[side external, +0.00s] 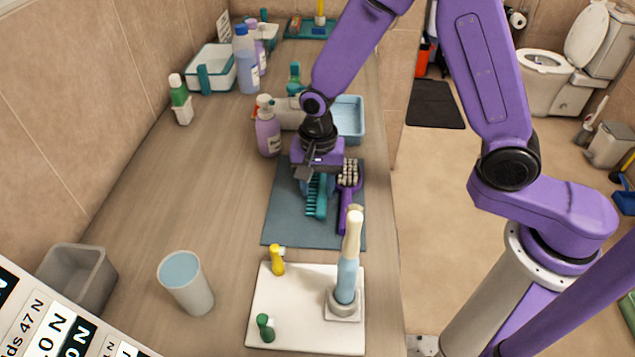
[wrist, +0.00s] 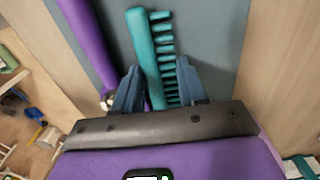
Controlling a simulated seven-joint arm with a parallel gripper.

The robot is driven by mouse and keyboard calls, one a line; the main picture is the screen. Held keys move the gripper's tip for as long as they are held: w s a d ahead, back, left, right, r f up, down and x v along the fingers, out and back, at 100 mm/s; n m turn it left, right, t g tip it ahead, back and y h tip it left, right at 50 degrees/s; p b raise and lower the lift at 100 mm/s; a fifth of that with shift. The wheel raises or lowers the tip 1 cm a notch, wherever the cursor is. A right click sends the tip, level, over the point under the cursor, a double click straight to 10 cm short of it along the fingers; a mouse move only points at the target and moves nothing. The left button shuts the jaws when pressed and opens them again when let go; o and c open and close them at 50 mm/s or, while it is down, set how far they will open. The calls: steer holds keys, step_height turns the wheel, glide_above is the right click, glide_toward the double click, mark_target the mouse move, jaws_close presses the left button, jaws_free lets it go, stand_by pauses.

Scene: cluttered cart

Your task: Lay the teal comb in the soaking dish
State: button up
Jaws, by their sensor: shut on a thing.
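The teal comb (side external: 317,197) is in my gripper (side external: 315,178), over the blue-grey mat (side external: 285,222). In the wrist view the comb (wrist: 145,50) runs between the two fingers of my gripper (wrist: 158,86), its teeth facing right. My gripper is shut on it. I cannot tell whether the comb still touches the mat. A shallow light-blue dish (side external: 351,117), which looks like the soaking dish, stands behind the mat, partly hidden by my arm.
A purple brush (side external: 346,200) lies close beside the comb. A purple pump bottle (side external: 268,135) stands left of my wrist. In front are a white board (side external: 270,305) with an upright handled tool (side external: 348,265), and a cup (side external: 187,285). The counter's left middle is clear.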

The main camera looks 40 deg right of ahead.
mark_target(318, 189)
steer(key=shift+f, duration=0.2)
steer(key=o, duration=0.7)
steer(key=shift+o, duration=0.2)
steer(key=shift+r, duration=0.15)
step_height(318, 189, up, 12)
steer(key=s+d+n, duration=0.6)
steer(key=s+n, duration=0.4)
steer(key=s, duration=0.1)
steer(key=s+d+r+n, duration=0.1)
steer(key=s+d+n, duration=0.6)
steer(key=s+n, duration=0.4)
steer(key=o, duration=0.4)
steer(key=shift+s+d+r+n, duration=0.1)
steer(key=shift+s+d+n, duration=0.05)
steer(key=shift+s+n, duration=0.2)
